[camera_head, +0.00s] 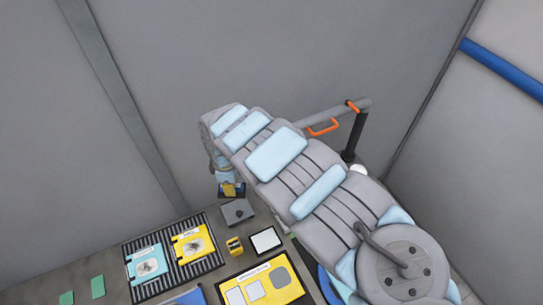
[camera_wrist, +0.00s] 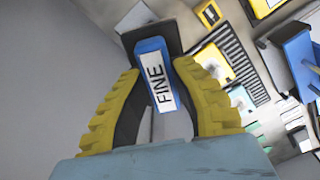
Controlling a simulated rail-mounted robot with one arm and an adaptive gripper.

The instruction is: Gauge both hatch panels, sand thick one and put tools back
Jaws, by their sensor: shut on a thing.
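My gripper (camera_wrist: 158,70) is shut on a blue sanding block (camera_wrist: 150,48) with a white "FINE" label. In the head view my gripper (camera_head: 231,188) holds it near the back wall, beyond the dark grey box. A cyan hatch panel (camera_head: 147,266) and a yellow hatch panel (camera_head: 192,245) lie side by side on a black ribbed rack (camera_head: 215,258). A small yellow tool (camera_head: 234,245), perhaps the gauge, stands right of the rack. A yellow tool board (camera_head: 235,297) with grey outlined places lies at the front. Panel thickness cannot be told.
A dark grey box (camera_head: 238,211) with a knob and a white square in a black frame (camera_head: 266,241) share the bench. Two green pieces (camera_head: 97,287) lie at the left. A blue item (camera_head: 185,298) is cut off at the bottom edge.

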